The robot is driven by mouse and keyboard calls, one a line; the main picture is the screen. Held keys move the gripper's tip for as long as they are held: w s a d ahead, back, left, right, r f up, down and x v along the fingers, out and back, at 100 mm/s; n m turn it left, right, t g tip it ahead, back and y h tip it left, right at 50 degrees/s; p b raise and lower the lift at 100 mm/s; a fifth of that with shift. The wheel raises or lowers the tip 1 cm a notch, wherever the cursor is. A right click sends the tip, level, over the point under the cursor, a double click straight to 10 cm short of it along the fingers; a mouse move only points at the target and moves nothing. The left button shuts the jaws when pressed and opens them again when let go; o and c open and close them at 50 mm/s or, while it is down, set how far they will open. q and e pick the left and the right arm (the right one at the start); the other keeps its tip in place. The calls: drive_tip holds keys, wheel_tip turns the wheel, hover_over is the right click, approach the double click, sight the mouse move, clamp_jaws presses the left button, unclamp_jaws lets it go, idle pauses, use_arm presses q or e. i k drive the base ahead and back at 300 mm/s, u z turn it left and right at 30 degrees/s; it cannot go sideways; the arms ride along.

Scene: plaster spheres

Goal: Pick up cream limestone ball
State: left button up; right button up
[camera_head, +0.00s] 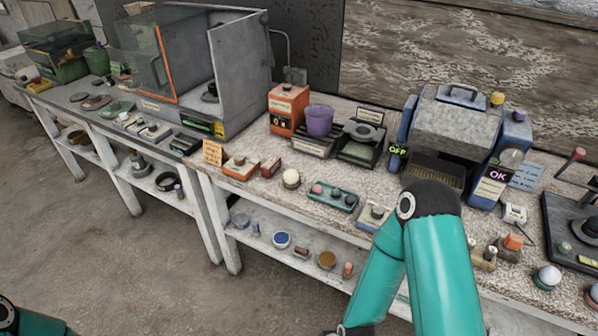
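A cream ball (291,177) sits near the front edge of the workbench, left of the middle of the view, and looks like the cream limestone ball. It seems to rest on a small dark base, and nothing touches it from above. My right arm (445,270) rises from the bottom edge, bends over the bench to the right of the ball, and runs back down to the bottom edge; its gripper is not in view. Only a piece of my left arm (38,322) shows in the bottom left corner, and its gripper is out of view.
Left of the ball are a small red-brown block (270,167) and a paper sign (212,153). A green tray (333,197) with small balls lies to its right. A purple cup (319,120) stands behind. A lower shelf (310,268) holds several small items.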

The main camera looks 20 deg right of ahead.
sight(290, 177)
drive_tip(key=i, duration=0.85)
drive_tip(key=u, duration=0.05)
